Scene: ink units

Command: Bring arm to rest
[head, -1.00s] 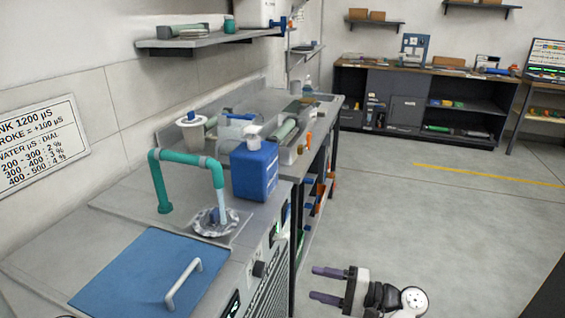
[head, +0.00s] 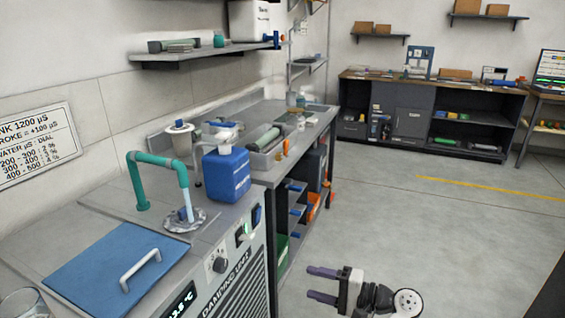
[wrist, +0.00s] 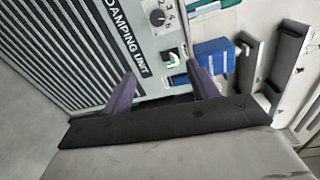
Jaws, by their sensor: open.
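My gripper (head: 322,285) is low in the head view, over the open floor to the right of the damping unit. Its two purple fingers point left, apart, with nothing between them. In the wrist view my gripper (wrist: 164,88) shows both fingers spread toward the front panel of the damping unit (wrist: 85,50). The same unit (head: 225,285) stands at the lower left in the head view, with a dial, a lit green switch and a display. My gripper looks clear of it.
On the unit are a blue lid (head: 105,262) with a handle, a teal pipe (head: 160,160) running water and a blue jug (head: 227,174). A long bench (head: 315,125) with shelves extends behind. Floor (head: 430,240) to the right is clear. Dark cabinets (head: 405,125) line the back wall.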

